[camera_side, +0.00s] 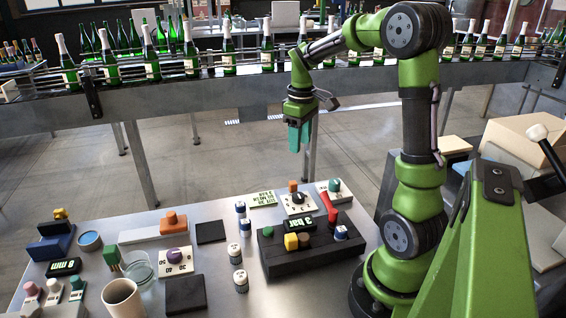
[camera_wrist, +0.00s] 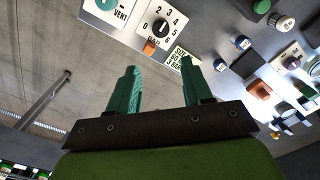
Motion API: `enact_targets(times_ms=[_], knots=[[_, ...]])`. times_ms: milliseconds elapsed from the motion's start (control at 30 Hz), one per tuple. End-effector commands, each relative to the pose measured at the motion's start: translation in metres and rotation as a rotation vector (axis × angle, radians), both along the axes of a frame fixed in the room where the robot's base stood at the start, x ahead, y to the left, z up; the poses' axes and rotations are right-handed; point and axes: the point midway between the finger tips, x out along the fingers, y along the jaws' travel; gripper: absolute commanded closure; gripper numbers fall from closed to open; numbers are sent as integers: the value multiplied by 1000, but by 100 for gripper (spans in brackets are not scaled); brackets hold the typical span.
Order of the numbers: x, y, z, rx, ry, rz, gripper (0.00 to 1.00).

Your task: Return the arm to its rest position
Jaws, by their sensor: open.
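My gripper (camera_side: 300,137) hangs from my green arm, high above the far edge of the metal table (camera_side: 215,265). Its teal fingers point down in the side view. In the wrist view my gripper (camera_wrist: 158,88) shows its two fingers spread apart with nothing between them. No part of it touches any object.
A black block (camera_side: 290,258) with a "3 bar" display and a red lever stands on the table below. Several small bottles, dials, buttons and a white cup (camera_side: 122,298) are spread to the left. Behind runs a conveyor (camera_side: 200,100) with green bottles. Air around my gripper is clear.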

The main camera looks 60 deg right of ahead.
Motion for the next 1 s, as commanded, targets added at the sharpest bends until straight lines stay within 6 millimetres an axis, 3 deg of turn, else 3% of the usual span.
enact_targets(times_ms=[167, 433, 600, 700, 800, 1000], knots=[[-4, 15, -7, 9, -43, -182, 50], [-17, 107, 21, 54, -267, -396, 50], [-41, 174, 37, 151, -428, -444, 50], [-56, 203, 43, 213, -499, -428, 50], [-69, 223, 49, 253, -546, -377, 50], [-77, 239, 60, 283, -592, -305, 50]])
